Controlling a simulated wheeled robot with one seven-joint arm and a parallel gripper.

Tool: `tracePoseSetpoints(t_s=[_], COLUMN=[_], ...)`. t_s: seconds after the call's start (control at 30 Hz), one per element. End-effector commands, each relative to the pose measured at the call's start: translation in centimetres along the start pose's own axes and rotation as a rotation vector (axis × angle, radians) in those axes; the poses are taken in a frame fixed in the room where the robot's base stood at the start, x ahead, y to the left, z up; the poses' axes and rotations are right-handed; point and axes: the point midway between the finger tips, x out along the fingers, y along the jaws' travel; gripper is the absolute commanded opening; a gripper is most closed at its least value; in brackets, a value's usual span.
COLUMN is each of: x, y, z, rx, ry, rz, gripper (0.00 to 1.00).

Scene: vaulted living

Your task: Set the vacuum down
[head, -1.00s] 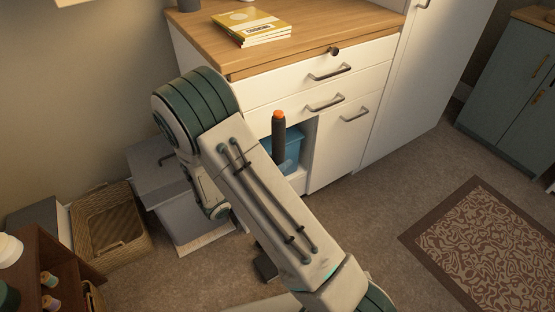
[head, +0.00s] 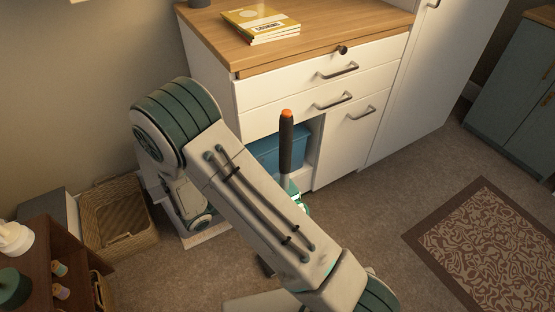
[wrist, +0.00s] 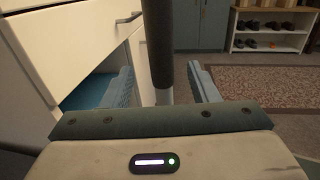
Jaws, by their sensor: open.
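The vacuum is an upright stick with a dark handle and an orange tip (head: 286,145), in front of the white cabinet in the head view. Its dark handle (wrist: 157,40) and lighter tube also stand in the middle of the wrist view. My gripper (wrist: 163,78) is open, with one finger on each side of the stick and a visible gap to each. In the head view a bit of its teal shows beside the tube, and my arm hides the rest. The vacuum's lower end is mostly hidden behind my arm.
The white cabinet (head: 290,95) with a wooden top and an open niche holding a blue bin (head: 280,152) is close behind the stick. A wicker basket (head: 118,215) and a brown shelf (head: 60,255) are at left. A patterned rug (head: 490,240) lies on open floor at right.

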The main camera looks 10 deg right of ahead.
Motion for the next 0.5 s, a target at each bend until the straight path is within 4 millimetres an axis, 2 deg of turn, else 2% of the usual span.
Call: tracePoseSetpoints(t_s=[0.1,0.3,0.4,0.5], x=[-2.2,-4.2,-3.9,-2.4], y=[0.1,0.0,-0.5,-1.9], z=[0.1,0.1,0.6,1.8], rx=[-0.001,0.001,0.019,0.069], ry=[-0.001,0.001,0.023,0.083], rz=[0.003,-0.003,-0.039,-0.134], gripper=[0.54,0.54,0.54,0.54])
